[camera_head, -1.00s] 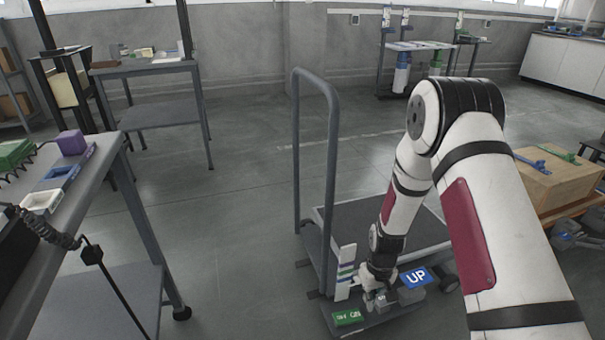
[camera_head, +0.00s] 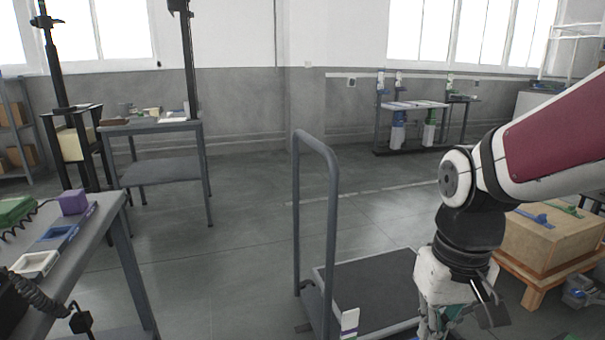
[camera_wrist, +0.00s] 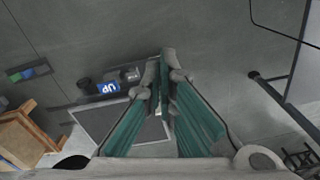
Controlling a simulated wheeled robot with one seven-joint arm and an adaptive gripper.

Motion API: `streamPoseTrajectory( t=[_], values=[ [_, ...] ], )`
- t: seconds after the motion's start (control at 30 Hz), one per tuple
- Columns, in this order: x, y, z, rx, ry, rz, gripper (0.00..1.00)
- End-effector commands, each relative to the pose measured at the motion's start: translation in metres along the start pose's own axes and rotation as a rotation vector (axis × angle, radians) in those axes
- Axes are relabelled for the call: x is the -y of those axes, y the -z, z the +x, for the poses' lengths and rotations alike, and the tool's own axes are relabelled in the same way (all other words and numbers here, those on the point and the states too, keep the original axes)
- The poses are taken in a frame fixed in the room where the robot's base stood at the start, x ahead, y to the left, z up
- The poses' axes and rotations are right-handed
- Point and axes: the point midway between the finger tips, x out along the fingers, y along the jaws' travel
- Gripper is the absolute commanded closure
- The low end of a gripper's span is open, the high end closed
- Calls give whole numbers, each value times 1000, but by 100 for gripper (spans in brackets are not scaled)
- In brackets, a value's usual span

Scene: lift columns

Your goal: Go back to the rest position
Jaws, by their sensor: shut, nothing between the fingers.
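My arm reaches in from the right in the head view and bends downward. My gripper (camera_head: 436,326) hangs at the lower edge, in front of the right part of a grey platform trolley (camera_head: 316,150), and its tips are cut off or hard to see there. In the wrist view my gripper (camera_wrist: 165,62) shows its two teal-lined fingers together at the tips with nothing between them. Below it are the trolley's dark deck (camera_wrist: 92,122) and a blue UP label (camera_wrist: 108,88).
A wooden box (camera_head: 550,240) on a pallet stands right of my arm. Another table (camera_head: 165,172) stands behind. The floor between the benches and trolley is clear.

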Motion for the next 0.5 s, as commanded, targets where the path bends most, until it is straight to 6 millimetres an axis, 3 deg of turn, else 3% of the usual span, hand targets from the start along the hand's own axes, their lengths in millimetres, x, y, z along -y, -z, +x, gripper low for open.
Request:
streamPoseTrajectory(
  t=[0.2, 0.5],
  values=[
    [4, -72, -35, -10, -5, 41, 100],
    [8, -147, -48, -7, -10, 86, 100]
  ],
)
